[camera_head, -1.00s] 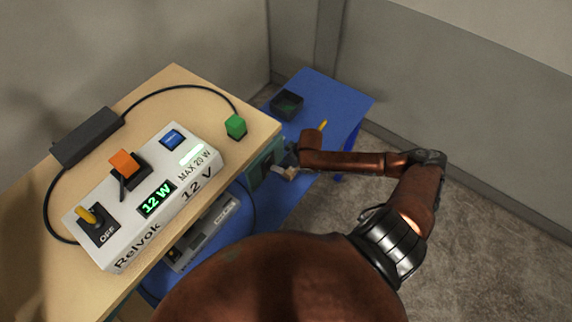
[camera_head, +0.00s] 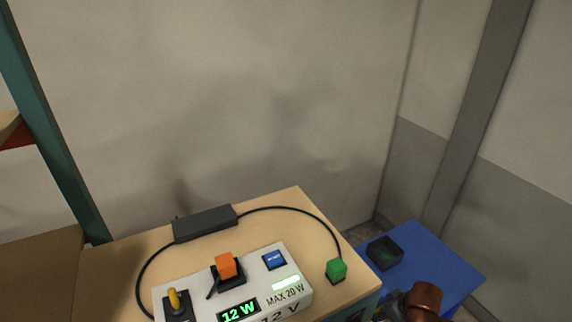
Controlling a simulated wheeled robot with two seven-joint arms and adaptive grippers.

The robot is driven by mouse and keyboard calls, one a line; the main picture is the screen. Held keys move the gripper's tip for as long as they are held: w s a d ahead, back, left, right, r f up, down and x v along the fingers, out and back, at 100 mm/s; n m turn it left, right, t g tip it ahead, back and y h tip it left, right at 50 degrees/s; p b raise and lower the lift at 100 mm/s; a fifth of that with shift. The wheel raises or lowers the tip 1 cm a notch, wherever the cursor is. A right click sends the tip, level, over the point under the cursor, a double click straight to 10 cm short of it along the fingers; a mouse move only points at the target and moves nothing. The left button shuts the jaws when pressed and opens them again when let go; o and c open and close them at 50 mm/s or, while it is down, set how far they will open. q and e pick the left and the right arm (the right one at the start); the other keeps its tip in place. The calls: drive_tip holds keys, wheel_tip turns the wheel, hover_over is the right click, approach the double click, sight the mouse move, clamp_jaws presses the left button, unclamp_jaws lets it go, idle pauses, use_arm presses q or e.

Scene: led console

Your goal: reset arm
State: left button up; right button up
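The white console (camera_head: 200,303) stands on the wooden table, its lower part cut off by the bottom edge. A green block (camera_head: 336,270) sits at the end of the black cable. A reddish-brown link of my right arm (camera_head: 425,296) shows at the bottom right, over the blue table. My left gripper is not in view.
A black adapter box (camera_head: 205,223) lies at the back of the wooden table (camera_head: 110,262). A teal post (camera_head: 48,130) rises at the left. Walls close off the back and right.

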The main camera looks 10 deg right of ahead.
drive_tip(key=s+a+f, duration=0.6)
drive_tip(key=a, duration=0.3)
drive_tip(key=s+d+f+m+h, duration=0.1)
drive_tip(key=s+d+m, duration=0.1)
drive_tip(key=s, duration=0.5)
drive_tip(key=s+d+f+m+h, duration=0.1)
drive_tip(key=s+f, duration=0.1)
drive_tip(key=s, duration=0.6)
wheel_tip(320, 180, down, 40)
drive_tip(key=s+g+b, duration=0.1)
drive_tip(key=g+b, duration=0.1)
drive_tip(key=b, duration=0.7)
drive_tip(key=s+f+b, duration=0.4)
drive_tip(key=s+f, duration=0.6)
drive_tip(key=f, duration=0.2)
drive_tip(key=s+f+n+g+b, duration=0.1)
drive_tip(key=s+f+b, duration=0.2)
drive_tip(key=s+f, duration=0.6)
wheel_tip(320, 180, down, 3)
drive_tip(key=shift+s+a+f+y+b, duration=0.1)
drive_tip(key=shift+s+a+y+b, duration=0.25)
drive_tip(key=shift+a, duration=0.1)
